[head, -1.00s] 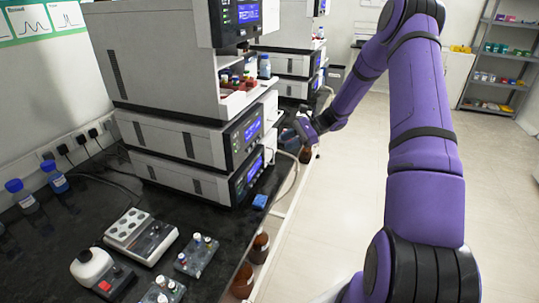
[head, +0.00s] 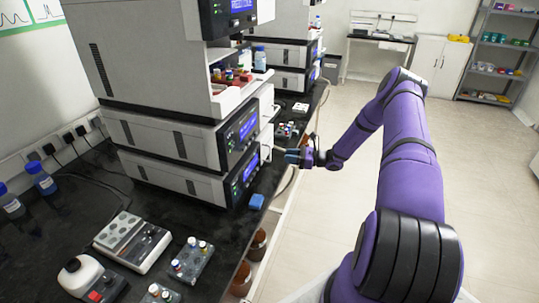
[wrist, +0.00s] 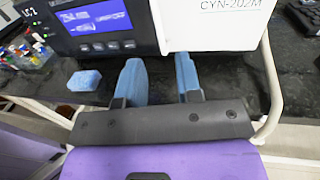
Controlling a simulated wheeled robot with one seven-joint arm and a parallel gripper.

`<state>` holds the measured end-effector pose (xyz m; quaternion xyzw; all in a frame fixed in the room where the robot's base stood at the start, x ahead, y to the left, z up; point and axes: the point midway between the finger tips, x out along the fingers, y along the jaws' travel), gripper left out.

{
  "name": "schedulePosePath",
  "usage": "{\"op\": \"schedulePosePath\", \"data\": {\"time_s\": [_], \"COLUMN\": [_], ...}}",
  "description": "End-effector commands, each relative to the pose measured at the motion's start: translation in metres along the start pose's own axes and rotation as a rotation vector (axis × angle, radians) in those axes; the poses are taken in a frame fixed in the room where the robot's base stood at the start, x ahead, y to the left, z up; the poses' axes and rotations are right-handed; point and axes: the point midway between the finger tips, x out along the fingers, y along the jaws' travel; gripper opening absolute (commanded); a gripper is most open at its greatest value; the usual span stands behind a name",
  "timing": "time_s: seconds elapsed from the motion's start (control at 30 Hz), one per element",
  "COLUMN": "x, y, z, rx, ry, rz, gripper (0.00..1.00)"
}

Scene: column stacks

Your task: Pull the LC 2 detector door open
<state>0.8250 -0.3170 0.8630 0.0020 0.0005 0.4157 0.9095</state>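The LC 2 unit shows in the wrist view with its lit blue screen (wrist: 92,17) and an "LC 2" label at the upper left. A white front panel marked CYN-202M (wrist: 215,25), apparently the detector door, is right of the screen and looks closed. In the head view the lower unit of the near stack (head: 243,178) faces my gripper (head: 292,157). In the wrist view my gripper (wrist: 160,75) is open, its two blue fingers apart with nothing seen between them. The fingertips overlap the unit's lower front edge; contact cannot be told. No handle is clearly visible.
A blue sponge-like block (wrist: 84,80) lies on the dark bench left of the fingers. Vials (wrist: 30,50) stand further left. A pale tube (wrist: 268,90) curves down at the right. Brown bottles (head: 257,245) stand below the bench edge. The floor at right is clear.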

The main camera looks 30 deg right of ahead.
Motion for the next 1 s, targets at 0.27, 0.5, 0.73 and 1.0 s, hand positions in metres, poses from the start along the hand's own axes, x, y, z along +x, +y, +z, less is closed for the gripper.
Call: {"op": "schedulePosePath", "data": {"time_s": [0.27,0.5,0.73,1.0], "x": [0.051,0.078,0.085,0.085], "y": [0.001,0.0,0.0,0.0], "z": [0.0,0.0,0.0,0.0], "rx": [-0.002,-0.001,-0.001,-0.001], "ry": [0.0,0.001,0.0,0.001], "rz": [0.004,0.002,0.001,0.001], "gripper": [0.32,0.32,0.32,0.12]}}
